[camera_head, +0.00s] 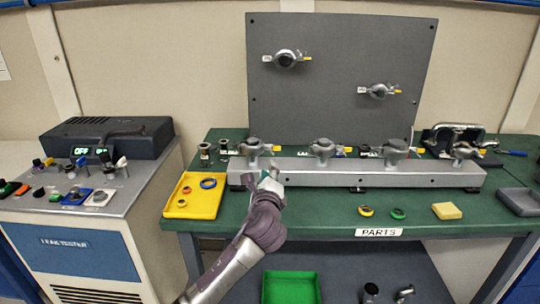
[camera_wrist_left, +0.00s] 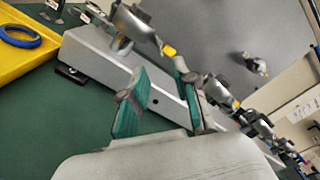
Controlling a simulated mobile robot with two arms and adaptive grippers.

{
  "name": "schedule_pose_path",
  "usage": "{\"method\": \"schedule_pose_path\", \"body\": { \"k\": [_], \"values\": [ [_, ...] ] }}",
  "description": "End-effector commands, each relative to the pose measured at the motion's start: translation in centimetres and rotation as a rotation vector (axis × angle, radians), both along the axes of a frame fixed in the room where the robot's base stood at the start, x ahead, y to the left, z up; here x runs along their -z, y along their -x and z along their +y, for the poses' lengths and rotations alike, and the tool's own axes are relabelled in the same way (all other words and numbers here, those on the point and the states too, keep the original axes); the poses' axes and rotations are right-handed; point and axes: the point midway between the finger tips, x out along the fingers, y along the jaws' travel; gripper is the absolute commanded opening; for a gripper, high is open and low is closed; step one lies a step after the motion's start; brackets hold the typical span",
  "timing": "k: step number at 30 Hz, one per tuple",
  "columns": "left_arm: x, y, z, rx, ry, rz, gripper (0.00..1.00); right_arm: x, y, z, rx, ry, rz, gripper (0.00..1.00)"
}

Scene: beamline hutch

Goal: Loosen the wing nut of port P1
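A grey manifold bar (camera_head: 340,175) on the green table carries a row of clamped ports. The leftmost clamped port (camera_head: 254,147), with a wing nut at its side, also shows in the left wrist view (camera_wrist_left: 140,25). The port labels are too small to read, so I cannot tell which is P1. My left gripper (camera_head: 270,178) is at the front of the bar's left end, below and slightly right of this port. In the left wrist view the gripper's green-padded fingers (camera_wrist_left: 155,82) are apart with nothing between them. My right gripper is not in view.
A yellow tray (camera_head: 178,207) with rings lies left of the bar. A grey panel (camera_head: 340,105) with two clamps stands behind. Coloured rings (camera_head: 398,214) and a yellow block (camera_head: 447,211) lie at the front right. A leak tester (camera_head: 75,255) stands left of the table.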

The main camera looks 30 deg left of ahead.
Motion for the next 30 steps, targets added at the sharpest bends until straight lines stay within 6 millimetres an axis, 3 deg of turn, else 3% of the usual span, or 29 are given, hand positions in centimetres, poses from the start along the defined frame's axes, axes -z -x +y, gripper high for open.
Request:
{"method": "schedule_pose_path", "body": {
  "k": [6,12,26,30],
  "values": [
    [-0.1,-4.2,2.6,-0.002,0.002,0.002,0.29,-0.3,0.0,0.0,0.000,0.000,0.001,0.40],
    [0.0,-6.9,4.2,-0.001,0.003,0.000,0.29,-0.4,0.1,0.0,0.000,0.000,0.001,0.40],
    [0.1,-8.1,4.9,0.000,0.004,0.001,0.29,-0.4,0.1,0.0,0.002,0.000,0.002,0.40],
    [0.1,-8.1,4.9,0.000,0.004,0.001,0.11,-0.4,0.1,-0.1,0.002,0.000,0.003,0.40]
  ]
}}
